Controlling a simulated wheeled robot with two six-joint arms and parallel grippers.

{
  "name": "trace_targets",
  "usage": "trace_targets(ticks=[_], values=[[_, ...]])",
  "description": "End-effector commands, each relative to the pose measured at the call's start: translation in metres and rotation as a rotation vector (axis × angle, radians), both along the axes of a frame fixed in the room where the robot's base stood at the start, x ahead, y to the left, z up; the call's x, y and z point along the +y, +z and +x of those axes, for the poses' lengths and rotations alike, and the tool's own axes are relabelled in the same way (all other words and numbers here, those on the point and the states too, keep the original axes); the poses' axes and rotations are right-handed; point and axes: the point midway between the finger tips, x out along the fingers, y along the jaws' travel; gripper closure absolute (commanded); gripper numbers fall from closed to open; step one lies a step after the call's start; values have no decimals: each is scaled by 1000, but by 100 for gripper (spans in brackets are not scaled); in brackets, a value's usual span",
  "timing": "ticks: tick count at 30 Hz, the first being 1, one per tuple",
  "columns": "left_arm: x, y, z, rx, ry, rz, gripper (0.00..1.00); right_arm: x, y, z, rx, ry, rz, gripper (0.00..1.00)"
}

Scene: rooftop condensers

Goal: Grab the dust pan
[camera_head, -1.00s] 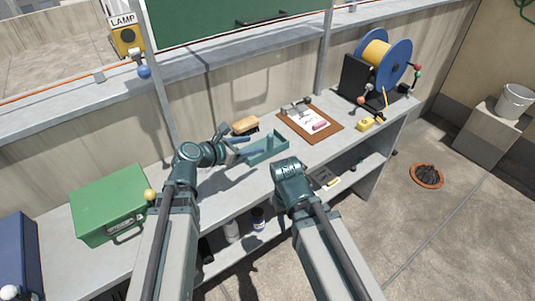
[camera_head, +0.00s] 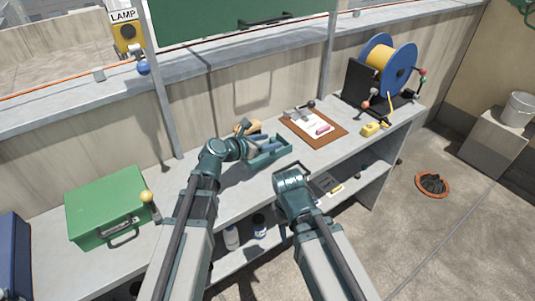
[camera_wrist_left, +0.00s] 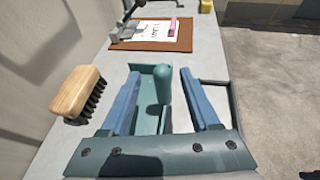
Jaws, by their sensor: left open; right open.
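The teal dust pan (camera_head: 276,156) lies on the grey bench top in the head view, in front of the clipboard. In the left wrist view its tray (camera_wrist_left: 150,118) shows with a rounded upright handle (camera_wrist_left: 163,84). My left gripper (camera_head: 262,147) is open over the pan. In the left wrist view its two blue fingers (camera_wrist_left: 162,98) stand on either side of the handle, with gaps visible, not closed on it. My right gripper (camera_head: 291,182) is open and empty near the bench's front edge; its fingertips are hard to make out.
A wooden brush (camera_wrist_left: 80,92) lies left of the pan. A green box (camera_head: 108,207) sits at left. A lower shelf holds bottles.

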Motion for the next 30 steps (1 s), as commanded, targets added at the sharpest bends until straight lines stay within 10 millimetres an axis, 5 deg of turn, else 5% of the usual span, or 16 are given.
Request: trace_targets(ticks=[11, 22, 30], values=[[-21, -23, 20, 0, -2, 0, 38, 0, -23, 0, 0, 0, 0, 50], [-33, -25, 31, -1, 0, 1, 38, 0, -25, 0, 0, 0, 0, 50], [-33, -25, 31, -1, 0, 1, 85, 0, -25, 0, 0, 0, 0, 50]])
